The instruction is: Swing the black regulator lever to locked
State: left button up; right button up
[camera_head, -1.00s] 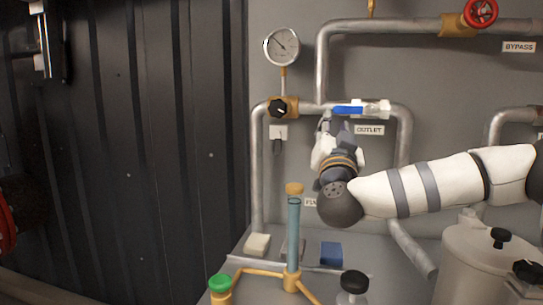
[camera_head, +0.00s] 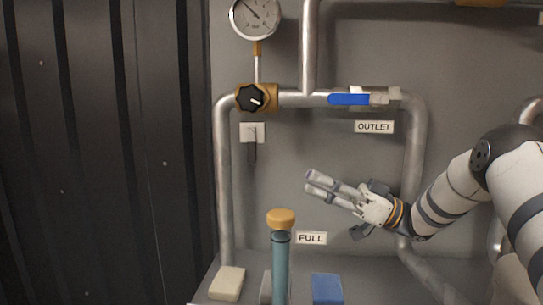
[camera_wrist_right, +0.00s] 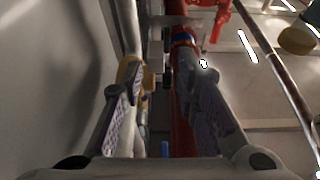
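I do not clearly make out the lever there. My left gripper is not in view.
A pressure gauge (camera_head: 255,14) is above the regulator. A blue valve handle (camera_head: 349,99) lies along the pipe above the OUTLET label (camera_head: 374,127). A tube with an orange cap (camera_head: 281,219) stands below, near a sponge-like block (camera_head: 227,283) and a blue block (camera_head: 327,288).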

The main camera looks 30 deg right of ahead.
aim_at(256, 158)
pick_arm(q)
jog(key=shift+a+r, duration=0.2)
pick_arm(e)
jog(key=s+x, duration=0.1)
jog(key=x, duration=1.1)
jog(key=shift+a+r, duration=0.4)
grip_shut()
jog(key=shift+w+a+f+t+y+b, duration=0.1)
jog(key=shift+w+a+t+y+b, duration=0.1)
jog(key=shift+t+y, duration=0.3)
jog(key=shift+w+a+f+t+y+b, duration=0.1)
jog(key=shift+a+t+y+b, duration=0.15)
jog(key=shift+y, duration=0.35)
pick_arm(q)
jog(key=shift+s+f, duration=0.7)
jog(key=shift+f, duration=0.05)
pick_arm(e)
grip_release()
jog(key=shift+w, duration=0.1)
